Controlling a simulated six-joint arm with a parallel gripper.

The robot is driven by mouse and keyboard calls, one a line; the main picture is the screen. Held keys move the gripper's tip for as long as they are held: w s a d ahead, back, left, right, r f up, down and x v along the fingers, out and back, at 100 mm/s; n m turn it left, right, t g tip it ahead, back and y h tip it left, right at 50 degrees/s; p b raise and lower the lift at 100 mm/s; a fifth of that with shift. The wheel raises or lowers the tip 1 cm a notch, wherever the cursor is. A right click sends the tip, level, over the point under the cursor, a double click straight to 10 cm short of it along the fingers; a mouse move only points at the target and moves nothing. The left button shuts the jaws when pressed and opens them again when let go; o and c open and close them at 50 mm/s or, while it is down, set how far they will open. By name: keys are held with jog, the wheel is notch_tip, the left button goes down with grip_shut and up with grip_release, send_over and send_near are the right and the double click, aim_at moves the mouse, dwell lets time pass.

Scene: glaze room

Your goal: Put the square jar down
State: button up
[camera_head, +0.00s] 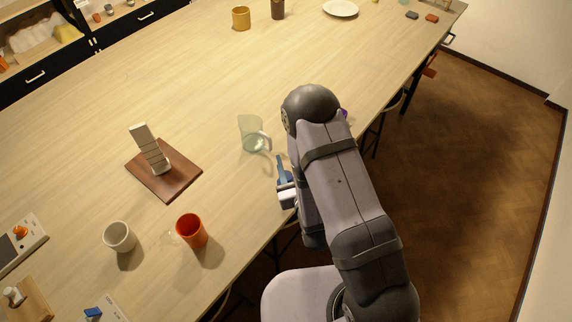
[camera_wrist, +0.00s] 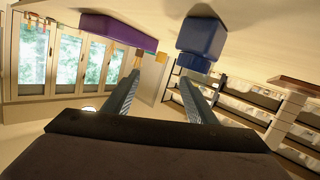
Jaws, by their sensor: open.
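The square jar (camera_wrist: 203,38), dark blue with a boxy body and a narrower round part, stands on the table. It appears upside down in the wrist view, where the table is at the top. My gripper (camera_wrist: 160,78) is open, its two ridged fingers apart with nothing held between them. The jar lies beyond the fingertips, toward the right finger in that picture. I cannot tell how large the gap to it is. In the head view my arm hides the jar, and only a bluish finger of my gripper shows beside the arm.
A purple object (camera_wrist: 118,32) stands near the jar; a bit shows in the head view (camera_head: 344,113). A clear greenish mug (camera_head: 252,135) is close left of my arm. A wooden board (camera_head: 181,180) with a white upright piece, an orange mug (camera_head: 191,231) and a white cup (camera_head: 119,237) stand farther left.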

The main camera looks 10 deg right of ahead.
aim_at(288, 180)
jog(key=shift+m+g+y, duration=0.4)
jog(key=shift+g+y, duration=0.5)
jog(key=s, duration=0.1)
jog(key=s+p, duration=0.1)
jog(key=s, duration=0.1)
jog(key=s+a+p, duration=0.1)
jog(key=shift+s+f, duration=0.25)
jog(key=shift+s+a+f, duration=0.15)
jog(key=shift+s+f, duration=0.35)
jog(key=shift+f, duration=0.35)
jog(key=shift+s+a+f+n+g, duration=0.2)
jog(key=shift+s+f+n+g, duration=0.1)
jog(key=shift+f+g, duration=0.1)
jog(key=shift+b+x, duration=0.95)
jog(key=shift+b, duration=0.3)
jog(key=shift+w, duration=0.15)
jog(key=shift+w+f+b, duration=0.1)
jog(key=shift+w+b, duration=0.1)
jog(key=shift+b, duration=0.25)
jog(key=x, duration=0.3)
jog(key=shift+w+a, duration=0.1)
jog(key=shift+x, duration=0.8)
